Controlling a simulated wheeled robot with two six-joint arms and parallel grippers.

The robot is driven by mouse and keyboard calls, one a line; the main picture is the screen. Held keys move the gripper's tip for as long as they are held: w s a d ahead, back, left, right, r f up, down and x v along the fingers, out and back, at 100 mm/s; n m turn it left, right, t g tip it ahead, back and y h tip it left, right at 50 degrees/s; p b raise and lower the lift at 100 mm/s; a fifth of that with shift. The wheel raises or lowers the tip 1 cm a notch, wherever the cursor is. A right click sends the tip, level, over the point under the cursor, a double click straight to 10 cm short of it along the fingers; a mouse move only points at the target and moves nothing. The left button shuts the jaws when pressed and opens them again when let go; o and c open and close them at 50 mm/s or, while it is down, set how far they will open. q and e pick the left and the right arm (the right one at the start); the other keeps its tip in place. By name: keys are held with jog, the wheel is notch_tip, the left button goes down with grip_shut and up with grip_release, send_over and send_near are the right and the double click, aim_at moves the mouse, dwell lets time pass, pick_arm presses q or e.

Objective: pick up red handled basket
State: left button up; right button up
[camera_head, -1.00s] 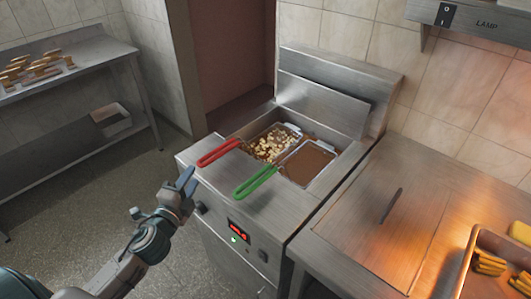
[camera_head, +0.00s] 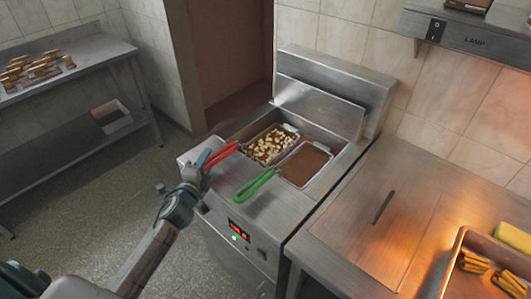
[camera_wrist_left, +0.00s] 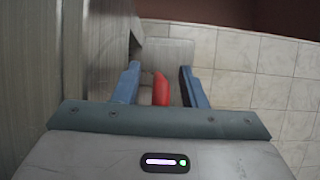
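The red-handled basket (camera_head: 272,144) sits in the left well of the fryer, with pale food pieces in dark oil. Its red handle (camera_head: 225,152) sticks out over the fryer's front left edge. My left gripper (camera_head: 204,159) is at the outer end of that handle. In the left wrist view the red handle (camera_wrist_left: 160,90) lies between the two blue fingers of the left gripper (camera_wrist_left: 158,84), with a gap on each side, so the gripper is open around it. My right gripper is not in view.
A steel counter (camera_head: 365,215) with a food tray (camera_head: 447,280) is at right. A steel table (camera_head: 90,57) with food pieces stands at left.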

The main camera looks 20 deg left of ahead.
pick_arm(q)
grip_shut()
jog(key=shift+r, duration=0.1)
jog(key=shift+r, duration=0.45)
notch_tip(320, 180, up, 8)
jog(key=shift+p, duration=0.55)
notch_tip(320, 180, up, 19)
jog(key=b, duration=0.2)
